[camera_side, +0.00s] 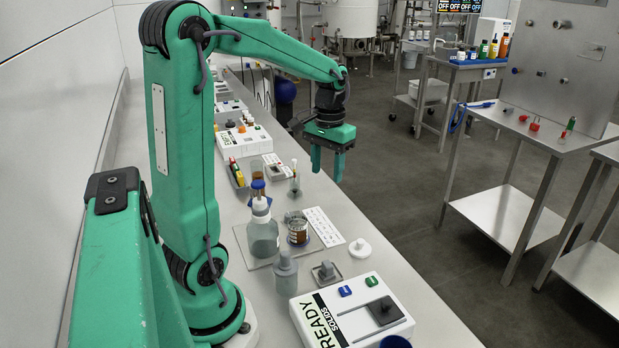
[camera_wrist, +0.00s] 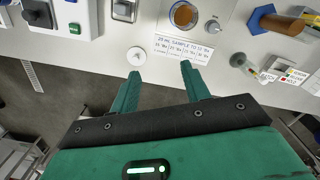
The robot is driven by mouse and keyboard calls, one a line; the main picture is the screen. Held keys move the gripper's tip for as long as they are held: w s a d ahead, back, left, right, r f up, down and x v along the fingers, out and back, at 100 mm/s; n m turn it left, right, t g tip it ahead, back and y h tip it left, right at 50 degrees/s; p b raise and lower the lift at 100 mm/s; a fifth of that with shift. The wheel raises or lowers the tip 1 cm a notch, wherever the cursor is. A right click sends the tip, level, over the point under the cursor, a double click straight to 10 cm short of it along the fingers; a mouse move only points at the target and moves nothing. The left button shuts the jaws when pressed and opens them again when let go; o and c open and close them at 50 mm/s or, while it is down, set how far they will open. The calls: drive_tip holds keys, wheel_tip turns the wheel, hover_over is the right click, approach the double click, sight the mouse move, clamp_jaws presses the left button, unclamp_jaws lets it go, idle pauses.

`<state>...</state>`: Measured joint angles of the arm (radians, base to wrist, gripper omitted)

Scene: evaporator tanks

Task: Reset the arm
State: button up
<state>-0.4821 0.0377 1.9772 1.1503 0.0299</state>
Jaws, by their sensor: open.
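My gripper (camera_side: 327,175) hangs in the air over the front edge of the bench (camera_side: 405,268) in the side view, its two green fingers pointing down. The fingers are apart with nothing between them. My green arm reaches out from its base on the bench. In the wrist view, my gripper (camera_wrist: 160,70) shows both fingers spread, with bare bench and the label card (camera_wrist: 184,48) beyond the tips. It touches nothing that I can see.
A beaker of brown liquid (camera_side: 298,232), a wash bottle (camera_side: 263,238), a white round lid (camera_side: 360,248) and a white READY SOLIDS instrument (camera_side: 345,318) stand on the bench. A rack of small bottles (camera_side: 236,174) stands further back. Open floor (camera_side: 420,200) lies to the right.

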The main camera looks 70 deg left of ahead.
drive_tip(key=s+d+r+m+t, duration=0.2)
drive_tip(key=s+d+t, duration=0.1)
drive_tip(key=d, duration=0.5)
drive_tip(key=s+d+r+m+t, duration=0.2)
drive_tip(key=s+d+m, duration=0.1)
drive_tip(key=s+d, duration=0.3)
drive_tip(key=shift+d+t, duration=0.4)
drive_tip(key=shift+d, duration=0.85)
